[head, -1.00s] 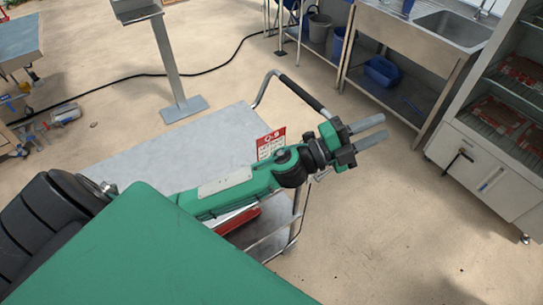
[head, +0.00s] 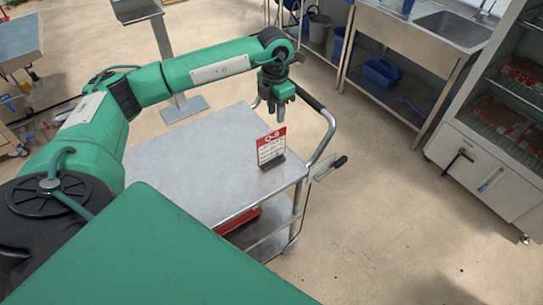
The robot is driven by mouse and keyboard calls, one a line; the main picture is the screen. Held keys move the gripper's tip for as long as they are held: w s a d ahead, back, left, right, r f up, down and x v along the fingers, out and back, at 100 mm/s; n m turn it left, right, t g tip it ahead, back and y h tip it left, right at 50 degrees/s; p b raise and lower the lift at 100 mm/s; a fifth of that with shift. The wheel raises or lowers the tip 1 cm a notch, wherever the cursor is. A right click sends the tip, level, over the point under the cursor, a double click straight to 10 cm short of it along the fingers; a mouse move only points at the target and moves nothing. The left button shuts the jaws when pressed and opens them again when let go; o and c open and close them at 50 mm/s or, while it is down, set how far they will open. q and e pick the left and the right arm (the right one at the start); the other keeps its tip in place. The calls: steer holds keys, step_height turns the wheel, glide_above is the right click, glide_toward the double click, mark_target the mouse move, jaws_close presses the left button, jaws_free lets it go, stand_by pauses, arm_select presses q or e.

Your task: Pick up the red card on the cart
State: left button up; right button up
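The red card (head: 271,147) has a red top band and a white lower part with print. It stands upright in a dark holder near the right end of the cart's top. The cart (head: 190,155) is grey metal with a bent push handle at its right end. My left gripper (head: 277,107) points down above the far right part of the cart, a little beyond and above the card and apart from it. Its fingers overlap in this view, so I cannot tell their gap. My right gripper is not in view.
A red item (head: 240,219) lies on the cart's lower shelf. A steel sink bench (head: 420,50) stands at the back right, and a white cabinet with shelves (head: 490,165) at the right. A grey stand (head: 187,108) is behind the cart. The floor right of the cart is clear.

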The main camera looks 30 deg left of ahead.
arm_select(q)
steer(key=a, duration=0.1)
steer(key=p, duration=0.6)
glide_toward(270, 148)
steer(key=f, duration=0.5)
steer(key=w+f, duration=0.1)
steer(key=f, duration=0.1)
steer(key=shift+d+f, duration=0.15)
steer(key=shift+f, duration=0.05)
steer(key=shift+b, duration=0.3)
jaws_close()
